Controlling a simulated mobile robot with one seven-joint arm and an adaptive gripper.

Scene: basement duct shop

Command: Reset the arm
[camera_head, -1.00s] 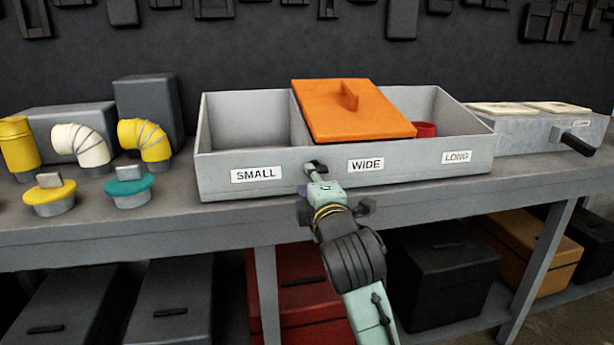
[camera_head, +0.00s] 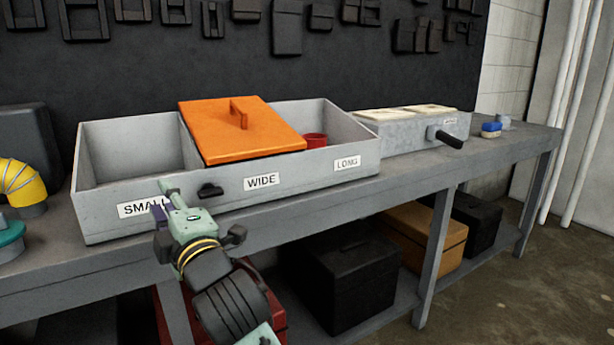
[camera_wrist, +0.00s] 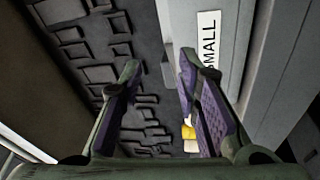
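My gripper (camera_head: 164,196) is in front of the grey divided bin (camera_head: 220,203), overlapping its SMALL label (camera_head: 130,210). In the wrist view my gripper (camera_wrist: 161,66) has its two purple-padded fingers apart with nothing between them. The SMALL label (camera_wrist: 207,42) shows beside the right finger there. I cannot tell whether a finger touches the bin. An orange lid (camera_head: 245,135) with a raised handle lies over the bin's middle compartment, marked WIDE. The left compartment looks empty.
A red object (camera_head: 315,140) sits in the LONG compartment. A black handle (camera_head: 210,190) is on the bin's front. A grey box (camera_head: 410,127) with a black handle stands right of the bin. A yellow elbow (camera_head: 20,181) and teal-topped cap (camera_head: 8,236) are at the left. Boxes fill the lower shelf.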

